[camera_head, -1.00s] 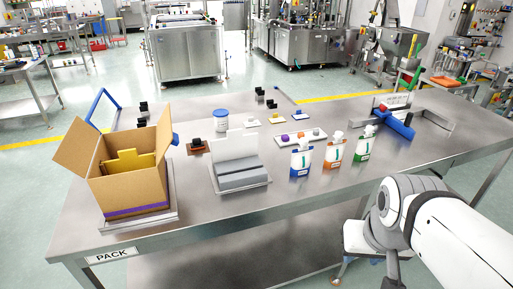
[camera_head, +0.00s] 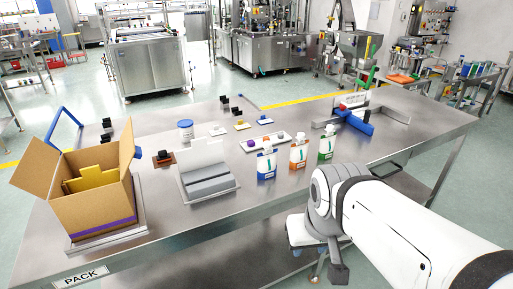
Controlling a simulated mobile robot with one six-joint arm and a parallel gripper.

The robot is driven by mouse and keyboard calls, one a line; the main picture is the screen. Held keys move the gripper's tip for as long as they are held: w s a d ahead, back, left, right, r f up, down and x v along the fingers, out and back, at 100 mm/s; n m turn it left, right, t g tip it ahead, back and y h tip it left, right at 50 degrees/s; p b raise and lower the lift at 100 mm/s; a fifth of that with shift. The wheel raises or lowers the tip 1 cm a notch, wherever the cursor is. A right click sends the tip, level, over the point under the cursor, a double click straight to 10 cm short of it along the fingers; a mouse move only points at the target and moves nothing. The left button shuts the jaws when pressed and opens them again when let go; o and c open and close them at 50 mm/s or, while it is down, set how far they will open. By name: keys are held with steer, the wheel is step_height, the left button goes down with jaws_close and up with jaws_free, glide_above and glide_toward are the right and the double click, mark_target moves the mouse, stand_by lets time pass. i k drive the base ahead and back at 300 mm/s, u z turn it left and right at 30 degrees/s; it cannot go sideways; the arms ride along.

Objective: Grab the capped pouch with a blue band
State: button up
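Three white pouches stand upright in a row near the table's front edge. The left one has a blue band (camera_head: 266,173), the middle one an orange band (camera_head: 299,162), the right one a green band (camera_head: 326,153). My arm comes in from the lower right, in front of and below the pouches. Its dark end part (camera_head: 338,272) hangs down, off the table's front edge and apart from the pouches. I cannot make out gripper fingers.
A steel table (camera_head: 400,120) carries an open cardboard box (camera_head: 95,205) at left and a grey sloped stand (camera_head: 208,180) beside the blue-band pouch. Behind stand a tray with coloured caps (camera_head: 264,142) and a white jar (camera_head: 186,131). A blue-and-red fixture (camera_head: 355,121) stands at right.

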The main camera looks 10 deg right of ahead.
mark_target(267, 159)
steer(key=i, duration=0.95)
steer(key=u, duration=0.05)
